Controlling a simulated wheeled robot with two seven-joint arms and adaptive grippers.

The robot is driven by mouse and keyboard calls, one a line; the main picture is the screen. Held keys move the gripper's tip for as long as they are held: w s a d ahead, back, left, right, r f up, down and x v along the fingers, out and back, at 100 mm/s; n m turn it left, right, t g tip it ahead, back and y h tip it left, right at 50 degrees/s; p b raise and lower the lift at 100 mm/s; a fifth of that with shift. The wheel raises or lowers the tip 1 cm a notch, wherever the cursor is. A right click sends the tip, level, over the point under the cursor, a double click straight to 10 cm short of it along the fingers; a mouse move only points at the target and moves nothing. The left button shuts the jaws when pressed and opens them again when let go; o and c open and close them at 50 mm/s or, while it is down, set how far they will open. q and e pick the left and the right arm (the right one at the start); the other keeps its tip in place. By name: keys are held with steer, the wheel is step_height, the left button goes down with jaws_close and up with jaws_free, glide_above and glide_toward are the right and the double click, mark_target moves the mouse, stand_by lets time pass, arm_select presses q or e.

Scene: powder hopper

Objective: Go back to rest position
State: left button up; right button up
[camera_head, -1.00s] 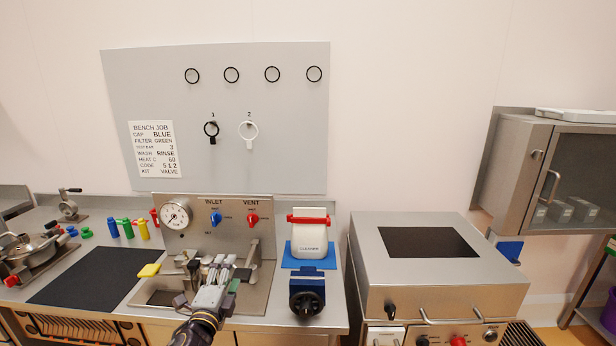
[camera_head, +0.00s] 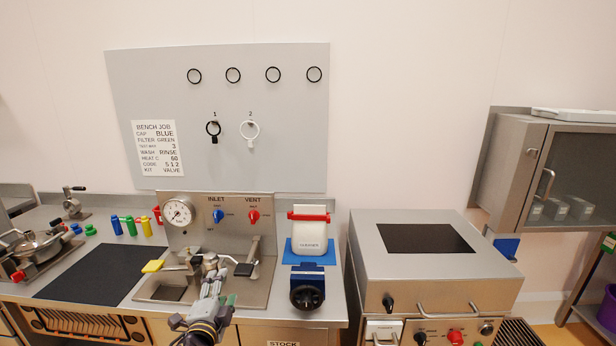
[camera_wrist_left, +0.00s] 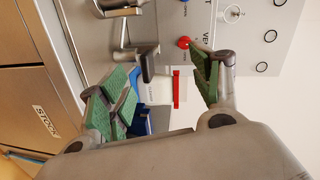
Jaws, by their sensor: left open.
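My left gripper (camera_head: 218,290) reaches up from the bottom of the head view, in front of the steel valve stand with the gauge (camera_head: 178,212). In the left wrist view its green-padded fingers (camera_wrist_left: 160,88) are spread apart with nothing held between them. A clamp fixture (camera_head: 205,264) with a yellow handle (camera_head: 153,266) and a black handle (camera_head: 243,270) lies just beyond the fingers in the head view. My right gripper does not show.
A white bottle with a red bar (camera_head: 310,232) stands on a blue base right of the stand, behind a black knob (camera_head: 307,297). A steel oven-like box (camera_head: 490,262) is at the right. A black mat (camera_head: 90,270) at the left is bare.

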arm_select(q)
steer(key=s+f+n+g+h, duration=0.1)
steer(key=s+f+n+g, duration=0.7)
steer(key=s, duration=0.6)
steer(key=s+f+n+g, duration=0.5)
steer(key=s+f, duration=0.5)
steer(key=s, duration=0.3)
step_height(320, 180, down, 32)
steer(key=s+f+g, duration=0.1)
steer(key=s, duration=0.1)
steer(key=s+a+f, duration=0.2)
steer(key=s+f, duration=0.7)
steer(key=s, duration=0.2)
steer(key=s+a+f+g, duration=0.1)
steer(key=s+a+f, duration=0.1)
steer(key=s+f, duration=0.8)
steer(key=shift+s+a+f+m, duration=0.2)
steer(key=shift+s+a+m, duration=0.15)
steer(key=shift+s, duration=0.35)
